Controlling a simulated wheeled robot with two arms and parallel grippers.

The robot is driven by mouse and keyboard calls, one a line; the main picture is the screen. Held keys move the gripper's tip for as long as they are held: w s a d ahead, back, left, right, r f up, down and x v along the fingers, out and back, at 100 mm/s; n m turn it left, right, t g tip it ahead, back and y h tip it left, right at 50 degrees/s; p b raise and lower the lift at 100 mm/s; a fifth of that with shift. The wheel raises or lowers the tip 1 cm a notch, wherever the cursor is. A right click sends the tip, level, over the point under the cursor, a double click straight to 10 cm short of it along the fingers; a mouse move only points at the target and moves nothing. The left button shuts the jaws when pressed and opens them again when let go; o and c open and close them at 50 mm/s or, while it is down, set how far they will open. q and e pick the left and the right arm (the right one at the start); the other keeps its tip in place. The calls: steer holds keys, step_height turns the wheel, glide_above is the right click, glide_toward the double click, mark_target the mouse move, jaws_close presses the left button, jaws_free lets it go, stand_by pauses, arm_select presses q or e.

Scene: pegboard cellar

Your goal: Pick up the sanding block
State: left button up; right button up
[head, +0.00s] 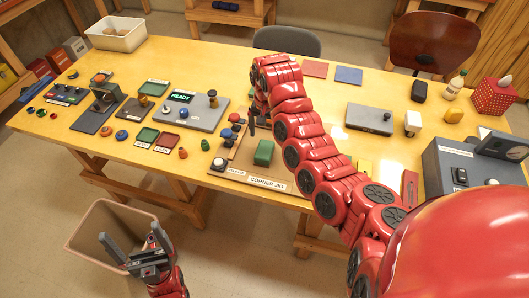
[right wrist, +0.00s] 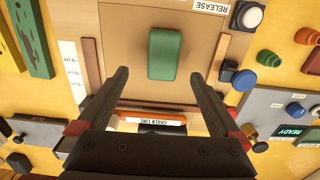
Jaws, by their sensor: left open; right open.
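A plain green block (head: 264,153), which looks like the sanding block, lies on the brown corner jig board (head: 235,172) near the table's front edge. In the right wrist view the green block (right wrist: 165,53) lies upright in the picture, beyond and roughly between my fingertips, with nothing in the grip. My right gripper (right wrist: 160,75) is open above the board; in the head view it is partly hidden by my arm. My left gripper (head: 129,238) is open and empty, away from the table, in front of a beige bin.
The beige bin (head: 85,225) stands on the floor at the left. Blue and dark knobs (head: 219,163) crowd the board's left edge. A grey READY box (head: 190,112) stands left of the board. A chalk line box (right wrist: 150,124) shows behind my right fingers.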

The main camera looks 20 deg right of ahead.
mark_target(264, 149)
step_height(264, 149, down, 4)
steer(key=shift+f, duration=0.25)
steer(key=f+p, duration=0.2)
steer(key=f, duration=0.1)
steer(key=shift+w+a+f, duration=0.2)
steer(key=shift+f, duration=0.05)
steer(key=shift+f+p, duration=0.3)
steer(key=shift+f, duration=0.45)
steer(key=c, duration=1.5)
steer(key=shift+o, duration=0.2)
steer(key=shift+r, duration=0.2)
